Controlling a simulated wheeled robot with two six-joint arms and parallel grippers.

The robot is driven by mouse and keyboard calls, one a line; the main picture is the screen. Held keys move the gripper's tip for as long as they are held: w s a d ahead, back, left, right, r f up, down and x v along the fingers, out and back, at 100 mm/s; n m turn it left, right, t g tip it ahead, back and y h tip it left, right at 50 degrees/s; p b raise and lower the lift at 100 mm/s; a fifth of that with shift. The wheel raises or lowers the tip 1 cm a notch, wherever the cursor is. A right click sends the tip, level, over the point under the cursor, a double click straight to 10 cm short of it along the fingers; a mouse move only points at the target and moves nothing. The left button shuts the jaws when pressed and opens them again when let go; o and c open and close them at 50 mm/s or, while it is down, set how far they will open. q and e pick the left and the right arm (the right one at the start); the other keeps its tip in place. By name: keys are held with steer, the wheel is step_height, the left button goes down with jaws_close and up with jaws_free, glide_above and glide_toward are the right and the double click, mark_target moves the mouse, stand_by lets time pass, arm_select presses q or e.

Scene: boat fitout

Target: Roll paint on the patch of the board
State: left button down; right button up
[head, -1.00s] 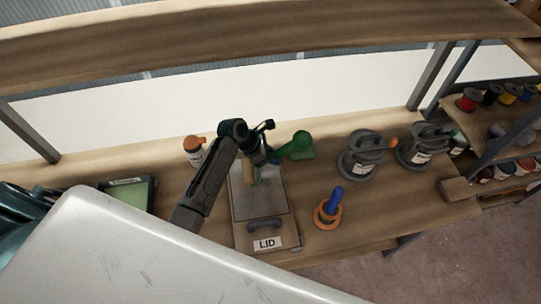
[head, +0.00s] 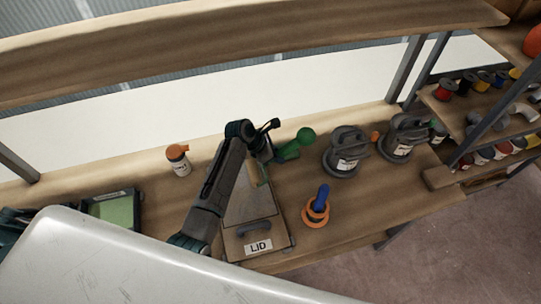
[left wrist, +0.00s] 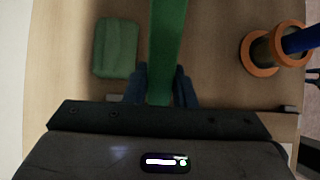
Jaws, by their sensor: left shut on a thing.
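My left gripper (head: 264,150) is shut on a green handle (left wrist: 168,45), which runs away from its fingers in the left wrist view. The handle also shows in the head view (head: 287,152), to the right of the gripper. A tan piece (head: 262,173) shows just below the gripper, perhaps the roller; I cannot tell whether it touches the board. The board (head: 236,208), with a grey surface, a dark handle and a "LID" label, lies under my left arm, partly hidden by it. The patch is not clearly seen. A tray with green paint (head: 116,210) stands at the left.
A green block (left wrist: 116,48) lies beside the handle. An orange spool-like stand with a blue piece (head: 316,208) is right of the board. Two grey cans (head: 345,152) stand farther right. An orange-capped bottle (head: 178,161) stands behind. A shelf (head: 250,45) hangs above.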

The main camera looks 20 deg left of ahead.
arm_select(q)
steer(key=shift+w+d, duration=0.7)
steer(key=shift+d, duration=0.3)
steer(key=shift+s+a, duration=0.1)
steer(key=shift+a, duration=0.05)
steer(key=shift+s+a, duration=0.65)
steer(key=shift+a, duration=0.35)
steer(key=shift+s+a, duration=0.6)
steer(key=shift+a, duration=0.4)
steer(key=shift+s+a, duration=0.4)
steer(key=shift+a, duration=0.25)
steer(key=shift+s+a, duration=0.4)
steer(key=shift+a, duration=0.3)
steer(key=shift+s+a, duration=0.4)
steer(key=shift+a, duration=0.25)
steer(key=shift+s+a, duration=0.45)
steer(key=shift+a, duration=0.25)
steer(key=shift+s+a, duration=0.4)
steer(key=shift+a, duration=0.25)
steer(key=shift+s+a, duration=0.45)
steer(key=shift+a, duration=0.25)
